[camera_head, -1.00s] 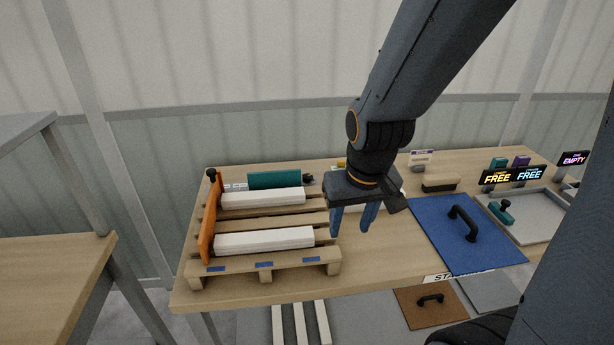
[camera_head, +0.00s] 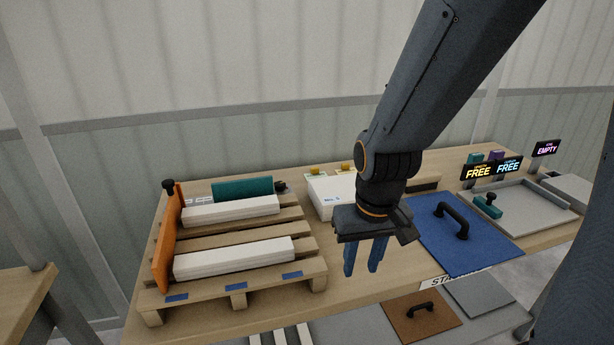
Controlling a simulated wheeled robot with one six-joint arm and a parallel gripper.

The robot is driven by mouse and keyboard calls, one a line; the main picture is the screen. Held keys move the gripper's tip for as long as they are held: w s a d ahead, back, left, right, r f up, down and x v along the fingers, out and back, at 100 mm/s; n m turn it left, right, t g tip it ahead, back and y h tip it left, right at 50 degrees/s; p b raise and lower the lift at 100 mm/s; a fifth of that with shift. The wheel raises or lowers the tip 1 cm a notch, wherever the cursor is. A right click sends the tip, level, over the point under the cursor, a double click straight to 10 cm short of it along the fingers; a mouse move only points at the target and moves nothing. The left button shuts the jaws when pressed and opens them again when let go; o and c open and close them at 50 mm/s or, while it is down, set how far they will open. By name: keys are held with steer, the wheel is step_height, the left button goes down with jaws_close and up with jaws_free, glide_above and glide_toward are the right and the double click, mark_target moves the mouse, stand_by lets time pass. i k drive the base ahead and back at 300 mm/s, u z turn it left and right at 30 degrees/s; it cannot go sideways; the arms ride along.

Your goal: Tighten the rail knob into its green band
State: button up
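An orange rail (camera_head: 166,240) stands upright along the left side of a wooden pallet (camera_head: 240,285). A black knob (camera_head: 168,185) sits at its far upper end. I take it to be the rail knob; no green band can be made out on it at this size. My gripper (camera_head: 364,258) hangs fingers down above the table, right of the pallet and well apart from the knob. Its blue fingers are spread with nothing visible between them.
Two white bars (camera_head: 235,258) and a teal block (camera_head: 245,190) are on or behind the pallet. A white box (camera_head: 325,195) stands behind my gripper. A blue panel with a black handle (camera_head: 455,220) and a grey tray (camera_head: 540,208) lie to the right.

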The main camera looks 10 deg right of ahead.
mark_target(279, 186)
steer(key=z, duration=0.75)
steer(key=k, duration=0.9)
steer(key=u, duration=1.4)
steer(key=i, duration=1)
